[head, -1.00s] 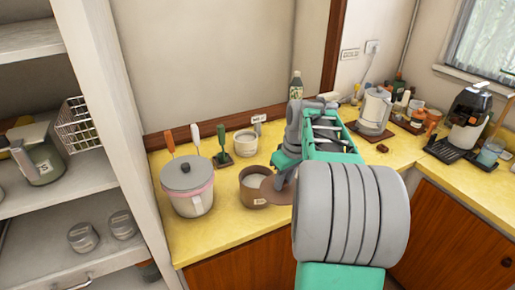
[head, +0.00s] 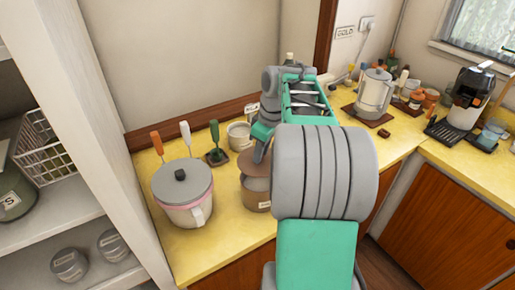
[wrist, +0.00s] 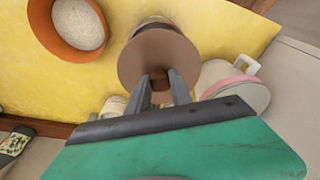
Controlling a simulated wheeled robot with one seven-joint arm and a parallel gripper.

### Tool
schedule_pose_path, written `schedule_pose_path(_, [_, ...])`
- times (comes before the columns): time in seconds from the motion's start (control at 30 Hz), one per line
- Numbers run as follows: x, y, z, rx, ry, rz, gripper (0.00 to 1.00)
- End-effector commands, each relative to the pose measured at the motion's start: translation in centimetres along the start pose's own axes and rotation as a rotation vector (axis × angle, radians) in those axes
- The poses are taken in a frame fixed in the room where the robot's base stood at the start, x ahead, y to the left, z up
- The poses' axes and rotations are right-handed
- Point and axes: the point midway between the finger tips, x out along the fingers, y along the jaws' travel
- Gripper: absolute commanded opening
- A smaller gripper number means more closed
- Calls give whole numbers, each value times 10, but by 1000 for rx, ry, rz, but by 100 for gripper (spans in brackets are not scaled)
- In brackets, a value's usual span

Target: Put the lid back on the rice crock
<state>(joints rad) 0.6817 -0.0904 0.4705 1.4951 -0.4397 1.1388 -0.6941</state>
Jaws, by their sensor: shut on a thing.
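My gripper (wrist: 160,88) is shut on the dark knob of the round brown lid (wrist: 150,50). The lid is over the brown crock with a pale label (head: 256,199), which also shows past the lid's edge in the wrist view (wrist: 155,20). The lid hides the crock's mouth. I cannot tell whether the lid touches the rim. My arm covers part of the crock and the fingers in the head view.
A grey-lidded pot with a pink band (head: 183,200) stands close left of the crock. An orange bowl with white contents (wrist: 62,40) sits on the other side. A small pale pot (head: 238,135) stands behind. A kettle (head: 374,95) is farther right.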

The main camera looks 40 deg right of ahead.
Motion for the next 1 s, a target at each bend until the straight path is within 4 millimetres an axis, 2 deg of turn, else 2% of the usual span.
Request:
schedule_pose_path(0.2, [-3, 1, 3, 3, 1, -7, 0])
schedule_pose_path(0.5, [39, 0, 9, -2, 2, -6, 0])
schedule_pose_path(0.63, [51, 0, 12, -1, 2, -6, 0])
schedule_pose_path(1.0, [52, 0, 12, -1, 1, -6, 0])
